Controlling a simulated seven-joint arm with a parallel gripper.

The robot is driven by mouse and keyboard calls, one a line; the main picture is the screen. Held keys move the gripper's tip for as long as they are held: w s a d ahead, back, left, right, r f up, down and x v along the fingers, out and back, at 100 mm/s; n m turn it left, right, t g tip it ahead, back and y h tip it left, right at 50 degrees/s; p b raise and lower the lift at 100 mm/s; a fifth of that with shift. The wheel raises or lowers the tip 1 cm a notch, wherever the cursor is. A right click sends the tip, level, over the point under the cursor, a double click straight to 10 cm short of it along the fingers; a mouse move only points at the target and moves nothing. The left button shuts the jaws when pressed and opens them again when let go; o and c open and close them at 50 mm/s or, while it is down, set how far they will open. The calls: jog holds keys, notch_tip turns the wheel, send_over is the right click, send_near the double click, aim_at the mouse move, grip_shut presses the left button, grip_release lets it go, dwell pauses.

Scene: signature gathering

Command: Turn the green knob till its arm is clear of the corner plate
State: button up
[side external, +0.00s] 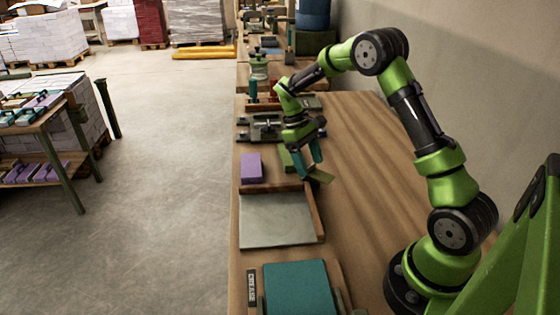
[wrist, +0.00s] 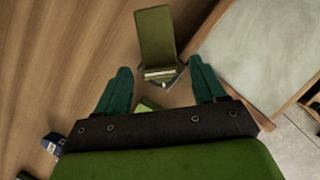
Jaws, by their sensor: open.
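The olive-green arm (wrist: 155,35) of the knob extends away between my fingers in the wrist view; it also shows in the side view (side external: 321,176). Its near end (wrist: 160,73) has a pale edge and a dark pointed base, close to the corner of a wood-edged grey plate (wrist: 262,55). The arm runs beside the wooden edge, with bare table between them farther out. Whether the near end overlaps the corner I cannot tell. My gripper (wrist: 161,84) is open, one teal finger on each side of the near end, neither visibly touching it.
A purple block (side external: 251,168) and a green block (side external: 286,160) stand beyond. A teal pad (side external: 298,288) is at the front. Open wood surface (side external: 350,140) lies to the right.

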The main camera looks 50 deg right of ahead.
jog(key=v, duration=1.6)
jog(key=shift+r, duration=0.35)
